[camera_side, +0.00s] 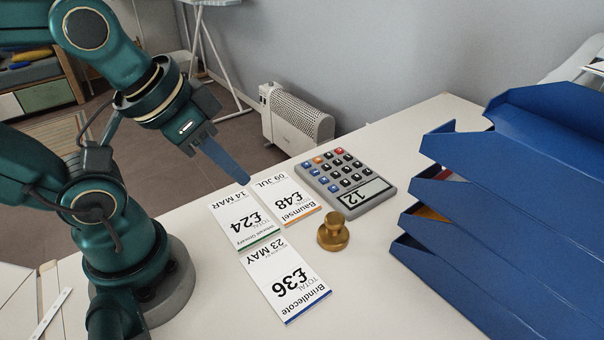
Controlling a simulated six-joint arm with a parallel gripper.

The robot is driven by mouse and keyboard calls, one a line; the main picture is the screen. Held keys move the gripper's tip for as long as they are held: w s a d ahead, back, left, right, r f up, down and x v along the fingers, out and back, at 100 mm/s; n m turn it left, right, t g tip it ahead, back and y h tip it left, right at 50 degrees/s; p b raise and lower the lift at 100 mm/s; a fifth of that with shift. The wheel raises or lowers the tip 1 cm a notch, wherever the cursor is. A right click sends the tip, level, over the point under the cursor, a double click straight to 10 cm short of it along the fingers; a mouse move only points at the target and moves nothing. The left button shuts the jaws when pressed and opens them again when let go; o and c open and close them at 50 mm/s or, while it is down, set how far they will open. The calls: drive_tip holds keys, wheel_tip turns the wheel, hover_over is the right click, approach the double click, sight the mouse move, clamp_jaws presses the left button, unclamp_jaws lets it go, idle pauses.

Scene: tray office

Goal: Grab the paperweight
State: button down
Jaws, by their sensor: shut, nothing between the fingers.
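The paperweight (333,232) is a small brass-coloured piece with a round base and a knob on top. It stands on the white table (400,285), right of the paper slips and just below the calculator. My gripper (246,181) is shut and empty. Its blue fingers point down and to the right, with their tips over the far edge of the slips. In the picture the tips are up and left of the paperweight, clearly apart from it.
Three printed slips, £24 (243,222), £48 (289,203) and £36 (285,280), lie on the table. A grey calculator (388,190) lies behind the paperweight. A stack of blue trays (500,215) stands at right.

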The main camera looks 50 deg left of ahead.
drive_tip(key=c, duration=1.5)
unclamp_jaws()
drive_tip(key=shift+c, duration=0.2)
drive_tip(key=o, duration=1.2)
drive_tip(key=shift+c, duration=0.2)
